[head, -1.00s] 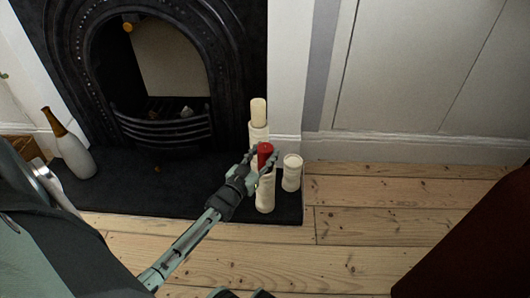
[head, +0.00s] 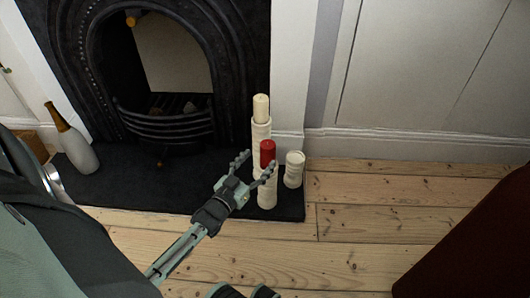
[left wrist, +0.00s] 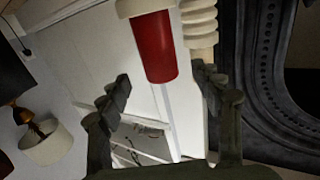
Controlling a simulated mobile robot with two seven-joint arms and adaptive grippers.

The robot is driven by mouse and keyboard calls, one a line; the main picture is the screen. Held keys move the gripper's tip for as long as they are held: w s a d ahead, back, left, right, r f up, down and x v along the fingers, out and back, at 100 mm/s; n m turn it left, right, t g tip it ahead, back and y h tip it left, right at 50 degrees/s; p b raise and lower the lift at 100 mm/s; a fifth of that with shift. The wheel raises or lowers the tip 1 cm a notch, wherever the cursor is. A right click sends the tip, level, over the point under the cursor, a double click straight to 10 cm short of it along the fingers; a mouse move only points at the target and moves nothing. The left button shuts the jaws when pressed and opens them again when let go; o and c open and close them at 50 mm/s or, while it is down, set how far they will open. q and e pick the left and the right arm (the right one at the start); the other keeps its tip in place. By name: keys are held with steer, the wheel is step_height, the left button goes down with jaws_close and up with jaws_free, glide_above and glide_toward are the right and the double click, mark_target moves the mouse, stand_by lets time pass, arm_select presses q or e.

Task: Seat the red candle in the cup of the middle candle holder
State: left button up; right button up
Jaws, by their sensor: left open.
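The red candle (head: 267,152) stands upright on top of the middle candle holder (head: 267,190), a pale ribbed column. Its base meets the holder's top; how deep it sits in the cup cannot be told. My left gripper (head: 257,165) is open, just in front of the candle, its fingers spread apart. In the left wrist view the candle (left wrist: 153,48) appears inverted below the pale holder top (left wrist: 132,7), beyond the open fingers (left wrist: 166,88) and clear of them.
A taller holder with a cream candle (head: 261,108) stands close behind, and a short pale holder (head: 294,170) to the right. The dark hearth (head: 150,192) carries a white-and-brown bottle (head: 74,145) at left. Floorboards (head: 345,225) in front are clear.

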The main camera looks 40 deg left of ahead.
arm_select(q)
steer(key=s, duration=0.5)
steer(key=shift+s+d, duration=0.25)
steer(key=shift+s, duration=0.15)
steer(key=shift+s, duration=0.1)
